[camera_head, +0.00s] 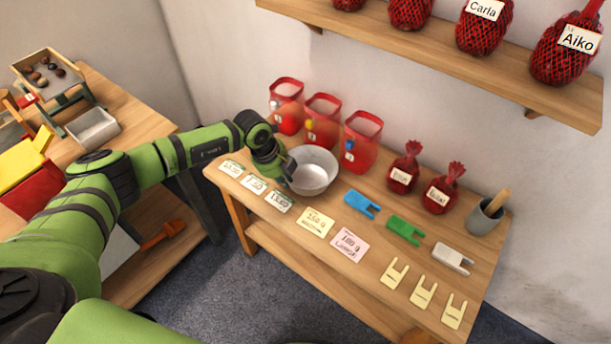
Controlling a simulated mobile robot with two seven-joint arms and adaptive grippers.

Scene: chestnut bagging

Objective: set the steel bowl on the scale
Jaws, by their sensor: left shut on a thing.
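The steel bowl (314,172) is at the back left of the right-hand wooden table, in front of the red containers. My left arm reaches in from the left, and my left gripper (286,176) is shut on the bowl's left rim. The fingertips are small and partly hidden. Whether the bowl rests on the tabletop or is slightly above it, I cannot tell. I cannot make out a scale for certain in this view. My right gripper is not in view.
Red containers (322,122) stand behind the bowl. Price cards (315,222), coloured clips (361,204), filled red bags (403,174) and a grey cup (485,216) occupy the right table (375,285). A shelf (430,55) hangs above. The left table (140,115) holds a grey tray (93,129).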

